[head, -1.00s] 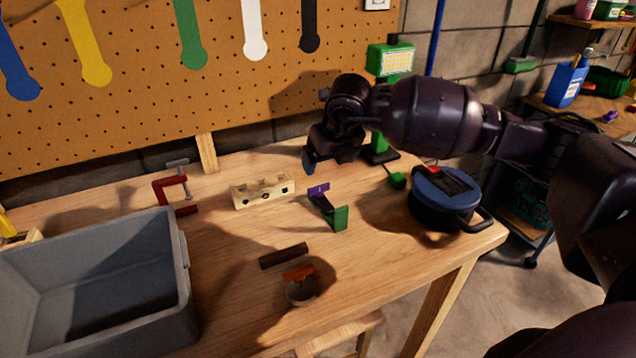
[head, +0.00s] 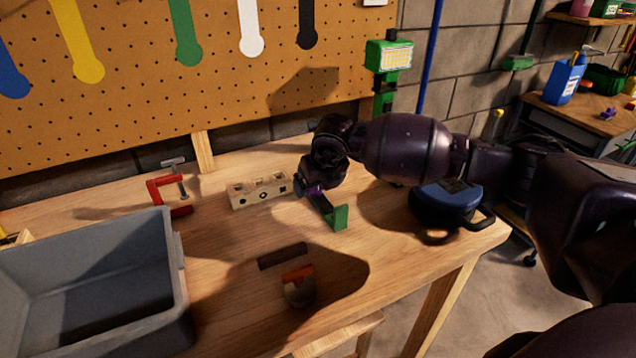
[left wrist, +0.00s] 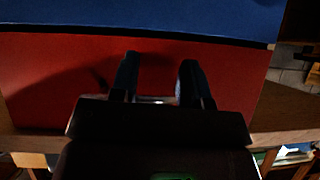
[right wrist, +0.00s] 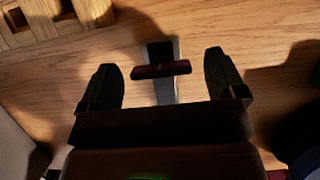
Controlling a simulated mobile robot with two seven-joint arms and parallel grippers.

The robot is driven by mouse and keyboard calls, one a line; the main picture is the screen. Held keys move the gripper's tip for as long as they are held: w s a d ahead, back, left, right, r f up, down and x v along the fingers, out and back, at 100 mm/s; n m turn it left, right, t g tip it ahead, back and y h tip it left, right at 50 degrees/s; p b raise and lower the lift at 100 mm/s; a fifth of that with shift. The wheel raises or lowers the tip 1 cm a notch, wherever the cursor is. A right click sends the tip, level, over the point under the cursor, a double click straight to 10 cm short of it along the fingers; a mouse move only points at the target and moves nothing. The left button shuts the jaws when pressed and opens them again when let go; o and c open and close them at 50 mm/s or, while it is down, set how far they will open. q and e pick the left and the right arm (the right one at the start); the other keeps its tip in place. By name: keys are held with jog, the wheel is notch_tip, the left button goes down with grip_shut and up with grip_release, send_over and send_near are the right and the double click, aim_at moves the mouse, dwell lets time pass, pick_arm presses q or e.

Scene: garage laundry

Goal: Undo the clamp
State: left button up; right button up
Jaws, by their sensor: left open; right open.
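In the right wrist view a grey bar with a dark crosspiece (right wrist: 160,71) shows between the open fingers (right wrist: 162,78), apart from both. A red C-clamp (head: 157,192) with a metal screw stands farther left on the bench. My left gripper (left wrist: 158,78) is open and empty in front of a red surface; it is outside the head view.
A pale wooden block with holes (head: 260,192) sits left of the right gripper. A grey bin (head: 178,262) fills the bench's left. A dark bar (head: 283,256) and an orange-topped round item (head: 299,290) lie nearer. A blue-lidded pot (head: 447,205) is under my right forearm.

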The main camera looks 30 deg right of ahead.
jog(key=c, duration=0.9)
